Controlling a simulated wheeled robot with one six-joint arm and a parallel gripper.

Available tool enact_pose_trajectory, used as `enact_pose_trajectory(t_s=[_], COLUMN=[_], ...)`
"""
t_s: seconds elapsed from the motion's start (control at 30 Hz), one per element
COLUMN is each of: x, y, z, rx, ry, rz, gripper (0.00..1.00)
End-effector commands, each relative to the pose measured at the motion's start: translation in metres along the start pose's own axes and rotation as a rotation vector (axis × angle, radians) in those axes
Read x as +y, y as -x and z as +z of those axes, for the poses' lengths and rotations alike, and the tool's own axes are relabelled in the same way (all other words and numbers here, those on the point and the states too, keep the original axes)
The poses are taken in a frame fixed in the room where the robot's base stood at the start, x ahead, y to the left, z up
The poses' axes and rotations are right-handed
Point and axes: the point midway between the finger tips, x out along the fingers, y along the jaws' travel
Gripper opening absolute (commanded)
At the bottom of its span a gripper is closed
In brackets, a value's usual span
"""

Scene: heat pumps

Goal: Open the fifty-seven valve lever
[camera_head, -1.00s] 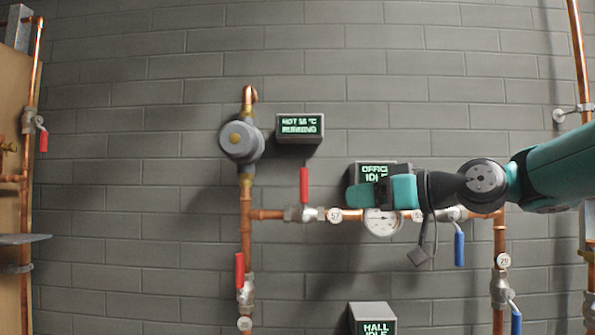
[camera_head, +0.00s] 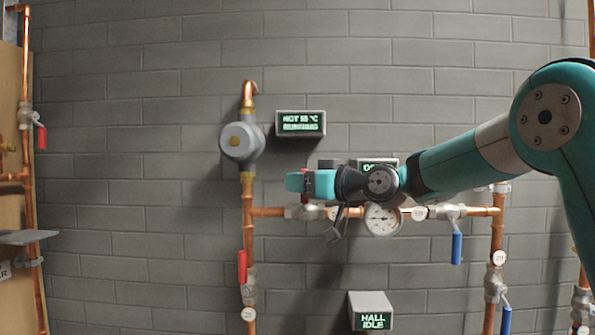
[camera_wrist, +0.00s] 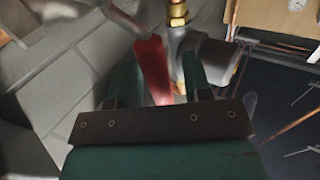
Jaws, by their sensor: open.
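The fifty-seven valve (camera_head: 297,212) sits on the horizontal copper pipe, left of the round gauge. Its red lever stood upright, across the pipe, in the earlier head view; now my gripper (camera_head: 299,182) covers most of it there. In the wrist view the red lever (camera_wrist: 153,68) runs between the two open fingers of my gripper (camera_wrist: 157,78). The fingers are on either side of the lever and not closed on it. Whether either finger touches it I cannot tell.
A grey round pump (camera_head: 241,141) stands on the vertical pipe to the left. Another red lever (camera_head: 242,266) hangs below it. The pressure gauge (camera_head: 382,219) and a blue lever (camera_head: 457,248) lie to the right. A display box (camera_head: 301,123) is just above my gripper.

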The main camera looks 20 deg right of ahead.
Motion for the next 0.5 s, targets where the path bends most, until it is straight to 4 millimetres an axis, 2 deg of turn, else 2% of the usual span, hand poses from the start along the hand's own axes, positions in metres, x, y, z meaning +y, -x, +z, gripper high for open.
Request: enact_pose_trajectory(t_s=[0.13,0.43,0.5], x=[-0.0004,-0.0001,-0.0001], y=[-0.0104,-0.0119,-0.0118], z=[-0.0004,0.0009,0.0009], rx=[-0.001,-0.001,-0.001], ry=[-0.001,0.000,0.000], rz=[-0.001,0.000,0.000], gripper=[0.45,0.45,0.29])
